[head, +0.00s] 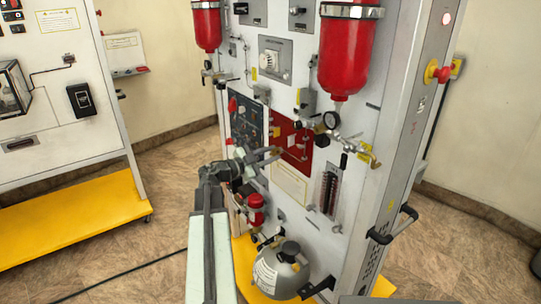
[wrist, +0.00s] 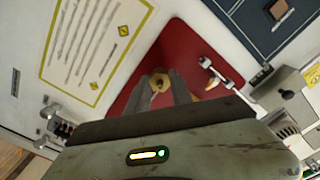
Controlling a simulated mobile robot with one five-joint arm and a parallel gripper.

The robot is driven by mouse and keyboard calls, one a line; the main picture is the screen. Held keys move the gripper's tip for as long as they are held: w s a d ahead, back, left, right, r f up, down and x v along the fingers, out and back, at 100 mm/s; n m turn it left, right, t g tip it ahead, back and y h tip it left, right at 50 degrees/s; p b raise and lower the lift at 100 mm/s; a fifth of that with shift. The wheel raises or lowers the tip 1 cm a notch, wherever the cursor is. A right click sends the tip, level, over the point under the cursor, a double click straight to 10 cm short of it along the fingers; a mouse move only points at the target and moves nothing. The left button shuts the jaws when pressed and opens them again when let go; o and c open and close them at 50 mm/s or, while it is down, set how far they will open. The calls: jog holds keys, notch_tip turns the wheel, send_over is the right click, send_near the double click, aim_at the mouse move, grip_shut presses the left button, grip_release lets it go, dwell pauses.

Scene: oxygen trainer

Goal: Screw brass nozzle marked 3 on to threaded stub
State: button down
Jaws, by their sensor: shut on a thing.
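My gripper (head: 274,154) reaches to the red panel (head: 307,160) on the front of the trainer. In the wrist view its two fingers (wrist: 168,92) are close together, shut on a small brass piece (wrist: 160,82), which appears to be the nozzle. It lies in front of the red panel (wrist: 188,42). No number can be read on it. The threaded stub cannot be made out; whether the brass piece touches it cannot be told. Another brass-coloured part (wrist: 211,90) shows just right of the fingers.
A metal fitting (wrist: 222,76) sticks out right of the fingers. A dark blue panel (head: 246,122) is left of the red one; a yellow-bordered label (head: 289,184) is below. Red cylinders (head: 347,50) hang above. A grey tank (head: 282,268) stands low in front.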

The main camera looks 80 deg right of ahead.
jog(key=shift+m, duration=0.4)
jog(key=shift+m, duration=0.5)
jog(key=c, duration=1.1)
grip_release()
jog(key=shift+c, duration=0.2)
jog(key=w+a+n, duration=0.2)
jog(key=n, duration=0.1)
jog(key=shift+w+a, duration=0.3)
jog(key=shift+w, duration=0.05)
